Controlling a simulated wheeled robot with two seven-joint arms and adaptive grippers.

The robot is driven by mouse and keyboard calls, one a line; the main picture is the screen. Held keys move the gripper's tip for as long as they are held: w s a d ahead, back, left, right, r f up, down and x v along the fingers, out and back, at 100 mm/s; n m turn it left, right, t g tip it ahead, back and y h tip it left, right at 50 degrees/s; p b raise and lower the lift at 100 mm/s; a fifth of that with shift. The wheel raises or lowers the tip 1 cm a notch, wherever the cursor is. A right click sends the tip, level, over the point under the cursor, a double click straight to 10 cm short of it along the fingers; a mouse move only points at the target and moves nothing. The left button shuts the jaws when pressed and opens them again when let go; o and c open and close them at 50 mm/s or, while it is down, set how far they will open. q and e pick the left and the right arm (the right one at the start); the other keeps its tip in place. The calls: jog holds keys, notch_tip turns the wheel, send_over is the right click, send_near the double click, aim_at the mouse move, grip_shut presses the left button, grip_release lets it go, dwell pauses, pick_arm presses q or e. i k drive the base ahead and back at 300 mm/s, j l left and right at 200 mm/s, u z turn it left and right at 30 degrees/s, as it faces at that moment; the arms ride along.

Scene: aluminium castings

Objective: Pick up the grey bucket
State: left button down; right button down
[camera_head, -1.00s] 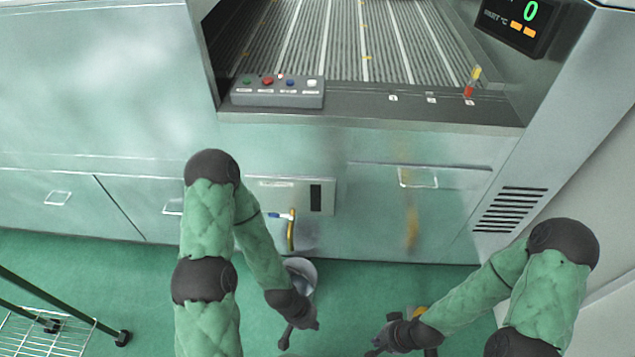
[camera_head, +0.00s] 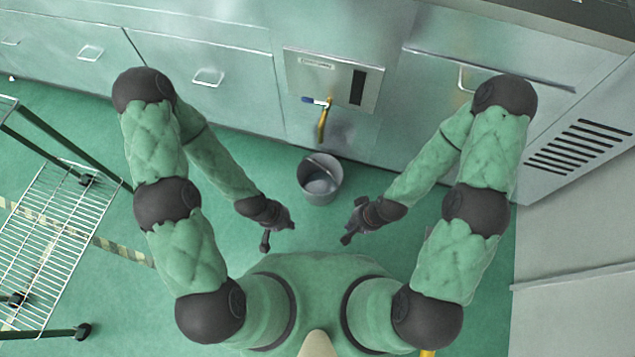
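The grey bucket (camera_head: 320,179) stands upright on the green floor in front of the machine, below a tap with a yellow spout. Its open top faces up and it looks empty or nearly so. My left gripper (camera_head: 278,243) is to the lower left of the bucket, apart from it. My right gripper (camera_head: 346,238) is to the lower right of the bucket, also apart from it. Both grippers are small and dark here, and I see nothing held in them. Whether their fingers are spread is hard to make out.
The steel machine front (camera_head: 230,95) with drawers stands behind the bucket. The tap (camera_head: 322,118) sticks out above and behind it. A wire rack (camera_head: 55,240) on a black frame stands at the left. The floor around the bucket is clear.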

aim_at(319, 176)
jog(key=i+j, duration=0.1)
jog(key=j, duration=0.5)
jog(key=i+j, duration=0.1)
jog(key=j, duration=0.45)
jog(key=i+j, duration=0.1)
jog(key=j, duration=0.5)
jog(key=z, duration=0.05)
